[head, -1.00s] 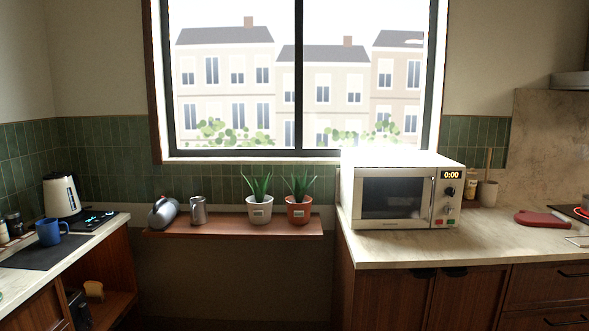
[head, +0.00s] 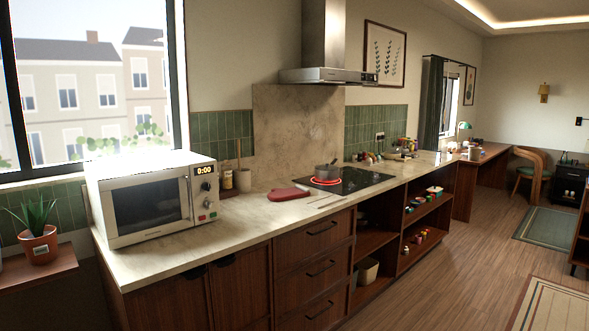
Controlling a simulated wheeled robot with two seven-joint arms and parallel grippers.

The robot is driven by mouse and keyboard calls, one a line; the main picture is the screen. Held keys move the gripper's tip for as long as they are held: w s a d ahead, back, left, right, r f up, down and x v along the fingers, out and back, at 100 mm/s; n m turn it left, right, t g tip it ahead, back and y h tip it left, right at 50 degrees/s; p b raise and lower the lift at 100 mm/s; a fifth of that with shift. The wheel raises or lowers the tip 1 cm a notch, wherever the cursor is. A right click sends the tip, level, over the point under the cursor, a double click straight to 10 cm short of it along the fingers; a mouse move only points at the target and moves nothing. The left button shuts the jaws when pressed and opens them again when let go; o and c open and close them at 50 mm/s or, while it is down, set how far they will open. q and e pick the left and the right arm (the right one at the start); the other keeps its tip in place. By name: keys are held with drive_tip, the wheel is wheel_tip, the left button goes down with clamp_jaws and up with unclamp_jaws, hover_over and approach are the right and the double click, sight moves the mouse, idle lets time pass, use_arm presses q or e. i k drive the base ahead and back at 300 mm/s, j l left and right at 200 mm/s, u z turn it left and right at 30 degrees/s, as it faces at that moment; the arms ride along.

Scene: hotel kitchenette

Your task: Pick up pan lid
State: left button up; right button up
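I cannot make out a pan lid for certain in the head view. A small grey pot (head: 327,172) stands on the black cooktop (head: 362,180), over a ring that glows red. It is too small to tell whether a lid sits on it. Neither of my grippers is in view.
A white microwave (head: 152,197) stands on the left of the counter (head: 240,226). A red oven mitt (head: 288,194) lies left of the cooktop. Open shelves (head: 425,215) hold small items. A range hood (head: 325,76) hangs above.

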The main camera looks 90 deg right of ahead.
sight(326, 167)
drive_tip(key=z, duration=3)
drive_tip(key=i+l+z, duration=0.6)
drive_tip(key=i, duration=0.25)
drive_tip(key=i+l+z, duration=0.1)
drive_tip(key=i+z, duration=0.2)
drive_tip(key=i, duration=0.15)
drive_tip(key=i+z, duration=0.3)
drive_tip(key=i, duration=0.15)
drive_tip(key=i+u, duration=0.1)
drive_tip(key=i, duration=0.35)
drive_tip(key=i+l+u, duration=0.1)
drive_tip(key=i, duration=0.4)
drive_tip(key=i+l+u, duration=0.15)
drive_tip(key=i, duration=0.3)
drive_tip(key=i+l+u, duration=0.25)
drive_tip(key=i+u, duration=0.2)
drive_tip(key=i+l+u, duration=0.9)
drive_tip(key=l, duration=0.3)
drive_tip(key=i+j, duration=0.05)
drive_tip(key=i, duration=0.05)
